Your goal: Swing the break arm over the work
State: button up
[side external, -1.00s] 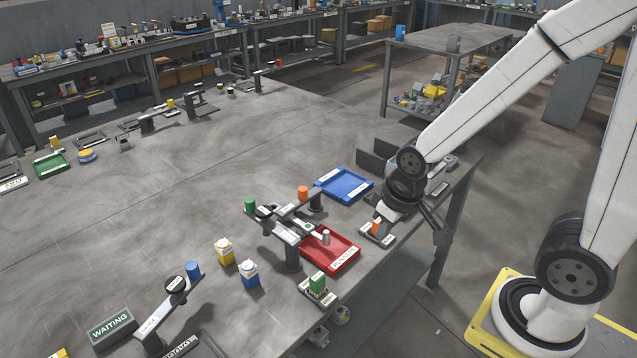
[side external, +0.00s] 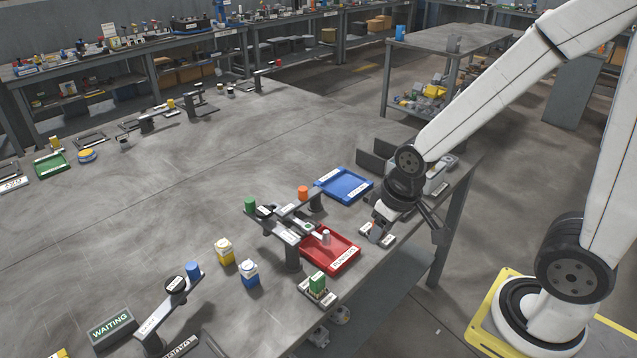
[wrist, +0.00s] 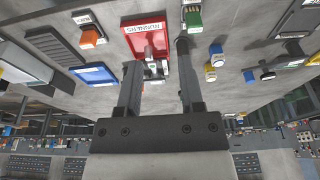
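A grey swing arm (side external: 292,232) on a dark post stands beside the red tray (side external: 350,264), with a green knob (side external: 250,204) at one end. Its inner end reaches over the tray's edge beside a small grey cylinder (side external: 326,237). A second grey arm with an orange knob (side external: 303,193) crosses behind it. Their labels are too small to read, so I cannot tell which is the break arm. My gripper (wrist: 158,75) is open and empty in the wrist view, with part of the arm fixture (wrist: 152,67) showing between its fingers. In the side view it hangs right of the red tray, touching nothing clearly.
An orange block (wrist: 90,37) sits in a holder near my gripper. A blue tray (side external: 344,185) lies behind. The table's middle is clear.

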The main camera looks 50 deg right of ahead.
jog(key=shift+o, duration=1.3)
jog(key=shift+w, duration=0.4)
jog(key=m+t, duration=0.2)
send_near(250, 200)
jog(key=shift+w+a+f+h, duration=0.2)
jog(key=shift+w+f, duration=0.1)
jog(key=shift+f, duration=0.3)
jog(key=shift+w+a+f+h, duration=0.1)
jog(key=shift+w+f+h, duration=0.15)
jog(key=shift+f, duration=0.35)
jog(key=shift+f, duration=0.1)
jog(key=shift+x, duration=3.75)
grip_shut()
